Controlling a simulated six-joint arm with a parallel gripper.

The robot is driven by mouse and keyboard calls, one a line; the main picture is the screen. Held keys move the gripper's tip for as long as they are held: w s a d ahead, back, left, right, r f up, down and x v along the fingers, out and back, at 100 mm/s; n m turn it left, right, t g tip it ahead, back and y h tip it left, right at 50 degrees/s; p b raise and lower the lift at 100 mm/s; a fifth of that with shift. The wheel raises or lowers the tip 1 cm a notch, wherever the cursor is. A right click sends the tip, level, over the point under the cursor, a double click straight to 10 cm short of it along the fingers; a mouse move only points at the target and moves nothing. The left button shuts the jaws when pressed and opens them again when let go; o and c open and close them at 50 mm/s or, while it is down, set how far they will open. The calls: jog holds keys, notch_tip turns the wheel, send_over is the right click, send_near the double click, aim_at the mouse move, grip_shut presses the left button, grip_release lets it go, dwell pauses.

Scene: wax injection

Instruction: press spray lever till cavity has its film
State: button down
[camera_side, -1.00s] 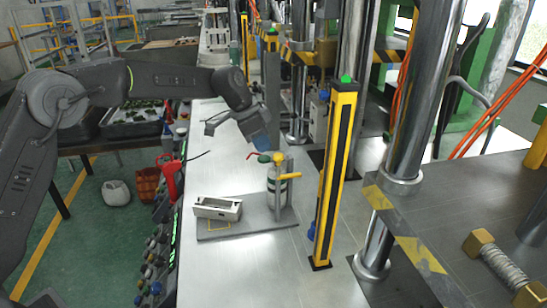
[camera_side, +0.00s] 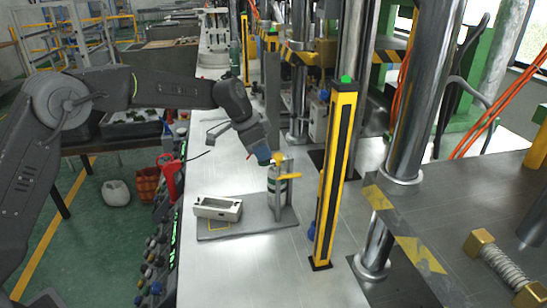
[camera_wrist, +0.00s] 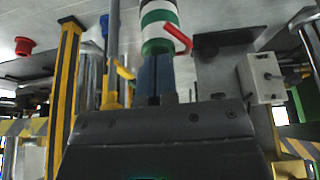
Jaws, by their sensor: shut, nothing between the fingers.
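The spray can (camera_side: 277,190), banded white, green and dark, stands upright in its holder on a grey base plate (camera_side: 240,227). A yellow lever (camera_side: 288,176) sticks out to the right of the holder. My gripper (camera_side: 265,160) is shut and empty, its blue fingertips down at the can's top, where they hide part of the head; contact cannot be told. The metal mould box with the cavity (camera_side: 218,208) sits on the plate to the left; any film inside is too small to see. In the wrist view the fingers (camera_wrist: 157,80) point at the banded can (camera_wrist: 159,22), with a red nozzle (camera_wrist: 178,38) beside it.
A yellow and black post (camera_side: 335,175) with a green top stands right of the plate. Thick steel columns (camera_side: 410,95) rise farther right. The metal table (camera_side: 270,275) is bare in front of the plate.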

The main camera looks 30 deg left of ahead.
jog(key=shift+f, duration=0.35)
jog(key=shift+r, duration=3.15)
jog(key=s+a+r+n+t+y, duration=0.15)
jog(key=s+r, duration=0.25)
jog(key=s, duration=0.6)
jog(key=s+a+r+n, duration=0.1)
jog(key=s+r+n, duration=0.3)
jog(key=s, duration=0.6)
jog(key=s+a+f+n+y, duration=0.1)
jog(key=s+f, duration=0.2)
jog(key=s, duration=0.6)
jog(key=s+a+f+n, duration=0.2)
jog(key=s+f, duration=0.1)
jog(key=s, duration=0.6)
jog(key=shift+t+y, duration=0.35)
jog(key=shift+t, duration=0.1)
jog(key=shift+w+d+n, duration=0.1)
jog(key=shift+n, duration=0.15)
